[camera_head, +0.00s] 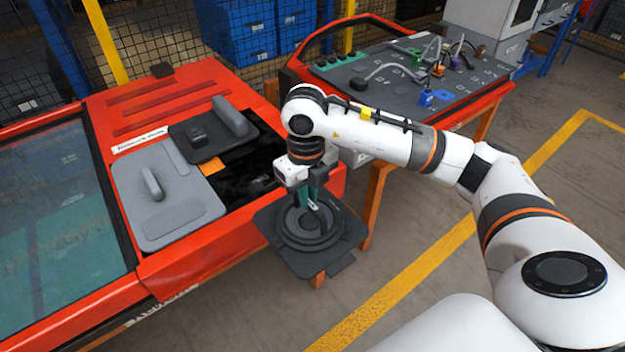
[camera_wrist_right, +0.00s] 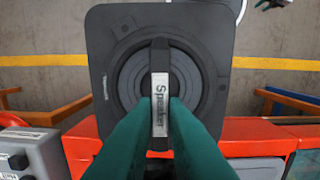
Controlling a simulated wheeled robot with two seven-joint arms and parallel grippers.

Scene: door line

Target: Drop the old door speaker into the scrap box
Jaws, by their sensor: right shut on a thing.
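The old door speaker (camera_head: 300,240) is a dark square plate with a round ringed cone and a bar across it. My right gripper (camera_head: 310,205) is shut on that bar, over the strip of floor in front of the two red doors. In the right wrist view the speaker (camera_wrist_right: 113,65) lies face toward the camera, with the teal fingers of the right gripper (camera_wrist_right: 160,105) at its label "Speaker". A small dark and teal part at the top right edge of that view looks like my left gripper (camera_wrist_right: 270,4), mostly cut off. I cannot make out the scrap box.
The left red door (camera_head: 210,255) holds a grey panel with a handle (camera_head: 170,205), a dark panel (camera_head: 200,135) and a dark opening (camera_head: 250,180). A second red door (camera_head: 490,98) with cables and coloured connectors stands behind. Blue crates (camera_head: 240,30) stand beyond the mesh. Floor at right is clear.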

